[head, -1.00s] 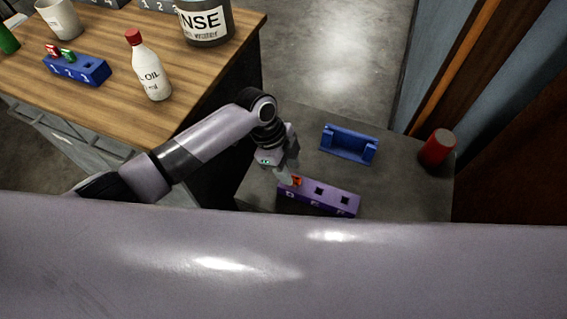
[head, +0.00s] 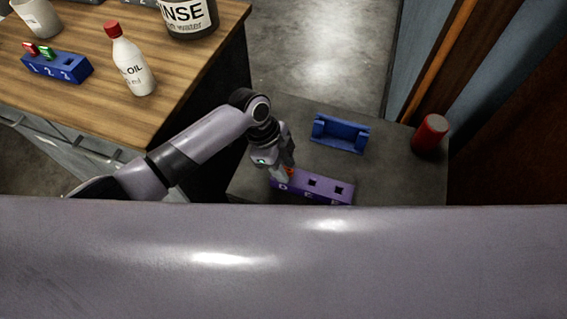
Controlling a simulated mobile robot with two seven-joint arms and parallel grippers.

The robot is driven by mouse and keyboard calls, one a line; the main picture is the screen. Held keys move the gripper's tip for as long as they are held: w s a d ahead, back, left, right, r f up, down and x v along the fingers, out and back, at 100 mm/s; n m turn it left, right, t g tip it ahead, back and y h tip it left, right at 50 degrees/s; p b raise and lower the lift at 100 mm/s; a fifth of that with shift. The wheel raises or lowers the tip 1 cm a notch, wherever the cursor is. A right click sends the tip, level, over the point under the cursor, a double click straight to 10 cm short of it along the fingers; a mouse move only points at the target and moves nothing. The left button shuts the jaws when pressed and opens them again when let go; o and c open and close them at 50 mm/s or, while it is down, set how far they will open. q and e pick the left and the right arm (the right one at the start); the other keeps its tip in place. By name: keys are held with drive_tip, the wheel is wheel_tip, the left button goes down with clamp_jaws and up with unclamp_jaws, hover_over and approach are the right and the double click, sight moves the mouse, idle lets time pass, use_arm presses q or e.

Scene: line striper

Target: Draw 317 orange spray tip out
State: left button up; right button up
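The orange spray tip (head: 291,171) shows as a small orange patch at the left end of the purple holder (head: 323,189), mostly hidden by my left gripper. The holder has two empty square holes to the right of the tip and lies on the dark grey surface. My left gripper (head: 284,172) points down at the tip, with its fingers right at it. I cannot tell whether the fingers are closed on the tip. My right gripper is not in view.
A blue cradle (head: 340,133) and a red cylinder (head: 430,134) stand behind the holder. The wooden table (head: 120,110) at left bears a blue holder (head: 57,68) with red and green tips, an oil bottle (head: 131,62), a cup (head: 37,17) and a large RINSE container (head: 190,16).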

use_arm(q)
clamp_jaws()
drive_tip(key=shift+r+p, duration=0.7)
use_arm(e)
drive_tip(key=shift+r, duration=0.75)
use_arm(q)
drive_tip(key=shift+r+p, duration=2.25)
drive_tip(key=shift+r, duration=0.2)
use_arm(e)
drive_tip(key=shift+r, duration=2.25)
